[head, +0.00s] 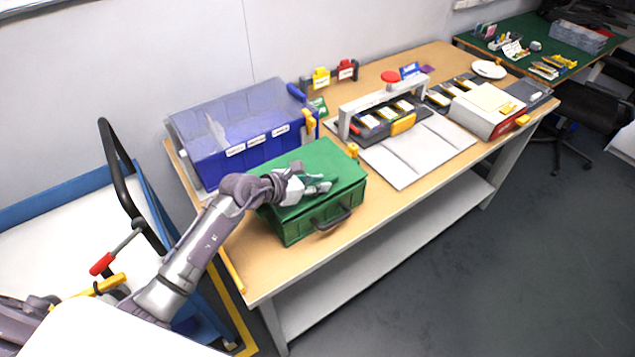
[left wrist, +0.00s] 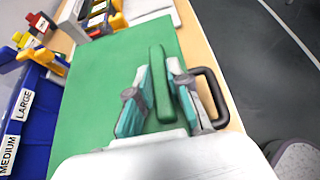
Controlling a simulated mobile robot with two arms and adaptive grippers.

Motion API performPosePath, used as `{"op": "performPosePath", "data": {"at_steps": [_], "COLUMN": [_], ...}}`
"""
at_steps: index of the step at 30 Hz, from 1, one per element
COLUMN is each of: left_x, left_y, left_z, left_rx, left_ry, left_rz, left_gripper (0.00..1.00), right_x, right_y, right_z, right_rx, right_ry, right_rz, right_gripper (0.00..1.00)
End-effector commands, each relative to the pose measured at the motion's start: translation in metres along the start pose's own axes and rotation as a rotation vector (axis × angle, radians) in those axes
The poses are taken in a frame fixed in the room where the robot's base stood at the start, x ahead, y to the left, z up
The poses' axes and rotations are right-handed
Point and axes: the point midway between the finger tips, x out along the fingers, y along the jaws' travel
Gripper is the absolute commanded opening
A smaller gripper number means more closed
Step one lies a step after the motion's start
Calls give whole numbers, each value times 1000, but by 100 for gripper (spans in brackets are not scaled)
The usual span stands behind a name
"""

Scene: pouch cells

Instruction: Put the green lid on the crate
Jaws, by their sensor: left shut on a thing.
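The green crate (head: 290,230) stands on the near left part of the wooden table, with a dark handle (head: 332,218) on its front side. The green lid (head: 325,158) lies over the top of the crate and appears roughly lined up with it. Whether it is fully seated cannot be told. My left gripper (head: 318,185) is above the lid. In the left wrist view its two fingers (left wrist: 160,97) are shut on the lid's raised green grip bar (left wrist: 158,75). The crate's dark handle also shows there (left wrist: 214,90). My right gripper is not in view.
A blue bin rack (head: 240,150) with labels stands right behind the crate. To the right are a press-like frame (head: 385,100), white panels (head: 405,160) and a white and red box (head: 488,110). A cart with a black handle (head: 125,180) stands at left.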

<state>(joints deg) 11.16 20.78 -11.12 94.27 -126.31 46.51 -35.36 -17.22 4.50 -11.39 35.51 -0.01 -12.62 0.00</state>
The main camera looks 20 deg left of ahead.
Motion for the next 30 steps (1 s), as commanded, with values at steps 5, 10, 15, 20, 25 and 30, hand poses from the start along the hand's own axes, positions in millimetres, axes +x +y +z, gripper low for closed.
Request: {"op": "performPosePath", "data": {"at_steps": [5, 10, 15, 20, 25, 30], "left_x": [3, 5, 5, 6, 6, 4], "left_y": [0, 0, 0, 0, 0, 0], "left_z": [-5, -9, -10, -10, -10, -6], "left_rx": [2, 2, 2, 1, 1, 0], "left_ry": [0, 1, 0, 1, 1, 0], "left_rz": [0, 0, 0, 0, 0, -1], "left_gripper": [0, 0, 0, 43, 43, 43], "right_x": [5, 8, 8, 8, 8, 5], "right_y": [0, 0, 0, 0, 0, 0], "right_z": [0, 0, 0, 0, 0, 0], "right_rx": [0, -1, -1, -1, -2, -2], "right_ry": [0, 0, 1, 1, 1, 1], "right_rz": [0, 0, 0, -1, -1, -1], "right_gripper": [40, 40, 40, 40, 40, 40]}}
